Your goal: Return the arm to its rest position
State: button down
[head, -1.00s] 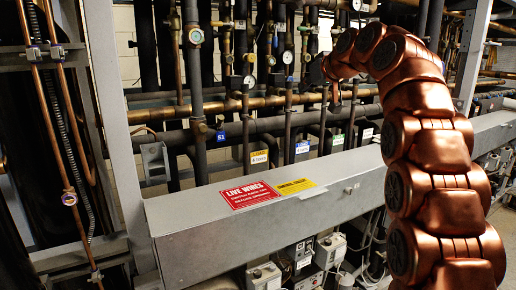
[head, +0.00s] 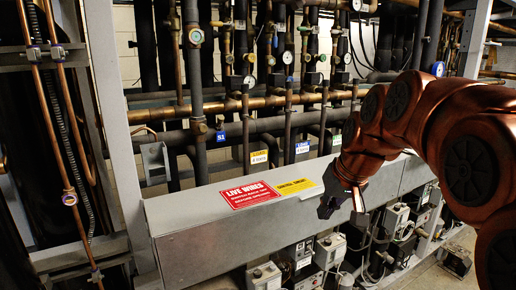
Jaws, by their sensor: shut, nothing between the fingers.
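My copper-coloured arm (head: 470,150) comes in from the right edge and bends down toward the left. My gripper (head: 328,207) hangs at its end, dark and pointing down, in front of the grey metal box of the rack. It is shut with nothing held. I cannot tell from this one view whether it touches the box.
The long grey box (head: 215,215) carries a red "LIVE WIRES" sign (head: 249,194) and a yellow label (head: 294,186). Pipes and gauges (head: 288,57) stand behind it. Small grey control units (head: 330,250) sit below.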

jog(key=s+d+f+g, duration=0.1)
jog(key=s+f+g, duration=0.1)
jog(key=s+f, duration=0.4)
jog(key=s+d+f+g+h, duration=0.1)
jog(key=s+f, duration=0.5)
jog(key=s, duration=0.9)
jog(key=s+d+f+g+h, duration=0.1)
jog(key=s+f+g, duration=0.2)
jog(key=s+f, duration=0.3)
jog(key=s, duration=0.4)
jog(key=shift+s+d+m, duration=0.15)
jog(key=shift+s+m, duration=0.25)
jog(key=shift+w, duration=0.1)
